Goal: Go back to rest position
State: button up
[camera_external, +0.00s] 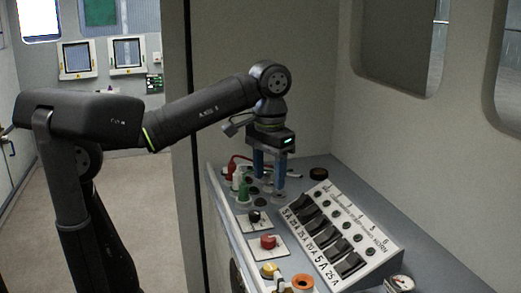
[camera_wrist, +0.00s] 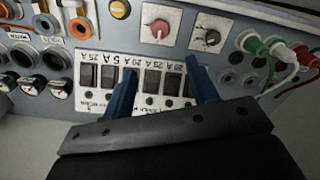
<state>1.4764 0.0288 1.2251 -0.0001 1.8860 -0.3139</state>
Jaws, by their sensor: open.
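My gripper (camera_external: 268,179) has blue fingers pointing down over the grey console (camera_external: 438,262). It is open, with nothing seen between the fingers. In the wrist view my gripper (camera_wrist: 162,80) shows its two blue fingers spread apart in front of the row of black rocker switches. The switch panel (camera_external: 330,230) is white, sloped and labelled in amps, just right of my gripper in the external view. The arm is bent at the elbow and reaches right across to the console.
A red knob (camera_external: 268,242) and a black knob (camera_external: 254,217) sit near the console's front edge. Green (camera_wrist: 255,43), red (camera_wrist: 284,52) and white plugs with cables stand close to the fingers. A wall edge (camera_external: 188,130) rises behind the arm. Floor on the left is clear.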

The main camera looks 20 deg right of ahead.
aim_at(268, 237)
jog(key=shift+r, duration=0.5)
notch_tip(268, 237, down, 18)
jog(key=shift+r, duration=0.25)
dwell(0.6)
